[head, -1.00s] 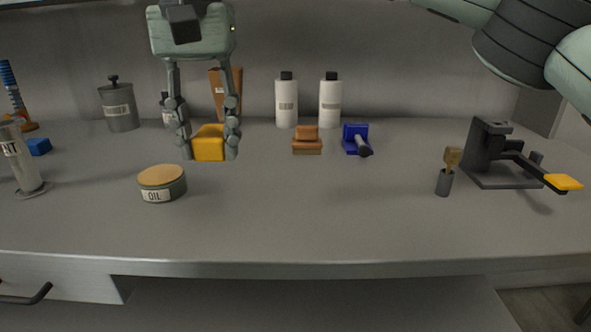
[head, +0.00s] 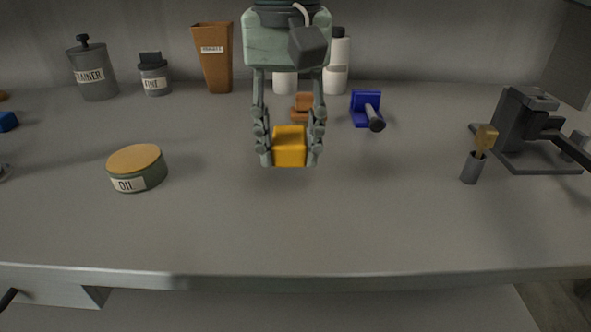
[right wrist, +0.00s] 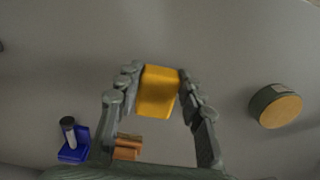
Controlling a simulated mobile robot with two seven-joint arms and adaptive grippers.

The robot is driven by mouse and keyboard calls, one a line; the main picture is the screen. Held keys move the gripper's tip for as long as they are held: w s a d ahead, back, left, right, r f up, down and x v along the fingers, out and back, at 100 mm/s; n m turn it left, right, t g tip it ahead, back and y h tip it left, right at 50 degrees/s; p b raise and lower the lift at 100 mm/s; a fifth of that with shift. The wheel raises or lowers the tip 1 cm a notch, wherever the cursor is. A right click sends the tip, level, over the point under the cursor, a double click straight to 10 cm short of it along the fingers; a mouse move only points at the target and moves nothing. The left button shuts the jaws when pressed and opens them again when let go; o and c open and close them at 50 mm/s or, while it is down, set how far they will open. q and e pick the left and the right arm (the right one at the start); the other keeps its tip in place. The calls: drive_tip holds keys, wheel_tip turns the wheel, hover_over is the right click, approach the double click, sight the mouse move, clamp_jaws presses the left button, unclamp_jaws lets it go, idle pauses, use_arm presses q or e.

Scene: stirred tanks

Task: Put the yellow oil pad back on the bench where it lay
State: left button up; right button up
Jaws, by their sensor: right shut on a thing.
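The yellow oil pad (head: 289,147) is a small yellow block between the fingers of my right gripper (head: 289,150), near the middle of the head view. The gripper is shut on it, with one finger on each side. The right wrist view also shows the pad (right wrist: 158,91) between the fingertips. In the head view the pad appears above the grey bench (head: 230,225); I cannot tell the exact gap below it. The round green tin labelled OIL (head: 137,168), with an orange-yellow top, stands to the left. My left gripper is not in view.
Behind the gripper are a brown block (head: 302,104), a blue holder (head: 366,106) with a dark-ended cylinder, and white bottles (head: 337,62). A small cup with a brush (head: 473,167) and a dark lever device (head: 525,130) stand at right. The front middle of the bench is clear.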

sight(295, 166)
drive_tip(key=shift+s+d+f, duration=0.15)
drive_tip(key=shift+d+f, duration=0.25)
wheel_tip(295, 166, down, 3)
drive_tip(key=shift+f, duration=0.1)
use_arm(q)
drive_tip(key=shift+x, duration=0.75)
use_arm(e)
drive_tip(key=shift+f, duration=0.35)
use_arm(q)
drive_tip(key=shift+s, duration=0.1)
use_arm(e)
drive_tip(key=o, duration=0.9)
drive_tip(key=shift+c, duration=0.2)
drive_tip(key=shift+o, duration=0.7)
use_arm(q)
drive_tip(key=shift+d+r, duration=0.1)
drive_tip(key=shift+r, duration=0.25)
